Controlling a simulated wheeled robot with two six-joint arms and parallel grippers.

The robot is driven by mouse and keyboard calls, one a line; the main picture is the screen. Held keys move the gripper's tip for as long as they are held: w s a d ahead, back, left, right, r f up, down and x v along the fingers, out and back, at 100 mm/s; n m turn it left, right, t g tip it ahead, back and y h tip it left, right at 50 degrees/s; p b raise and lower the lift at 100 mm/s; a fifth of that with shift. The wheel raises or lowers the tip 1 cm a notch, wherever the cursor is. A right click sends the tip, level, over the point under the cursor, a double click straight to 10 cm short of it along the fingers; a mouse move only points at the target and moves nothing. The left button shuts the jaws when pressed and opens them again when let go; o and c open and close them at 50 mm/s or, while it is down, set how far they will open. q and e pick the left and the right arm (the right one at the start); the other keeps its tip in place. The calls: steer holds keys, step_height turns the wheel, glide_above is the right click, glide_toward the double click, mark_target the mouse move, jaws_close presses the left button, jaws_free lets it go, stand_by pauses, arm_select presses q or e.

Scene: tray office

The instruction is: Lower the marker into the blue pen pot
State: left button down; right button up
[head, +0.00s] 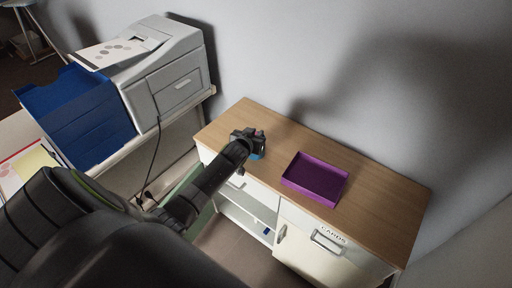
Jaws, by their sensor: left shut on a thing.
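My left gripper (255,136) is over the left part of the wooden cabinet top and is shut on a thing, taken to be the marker. The marker is hidden by the gripper or too small to make out. A small patch of blue, likely the blue pen pot (259,154), shows just below the gripper; the gripper and wrist cover most of it. I cannot tell whether the marker is inside the pot or above it. My right gripper is not in view.
A purple tray (316,181) sits empty on the cabinet top (375,205), right of the gripper. The right end of the top is clear. A printer (165,75) and blue letter trays (90,120) stand on a side table at left. The wall rises behind the cabinet.

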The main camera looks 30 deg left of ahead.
arm_select(q)
steer(key=shift+f, duration=0.2)
steer(key=c, duration=1.3)
jaws_free()
steer(key=v, duration=1.7)
steer(key=shift+s+r, duration=0.15)
steer(key=shift+r, duration=0.05)
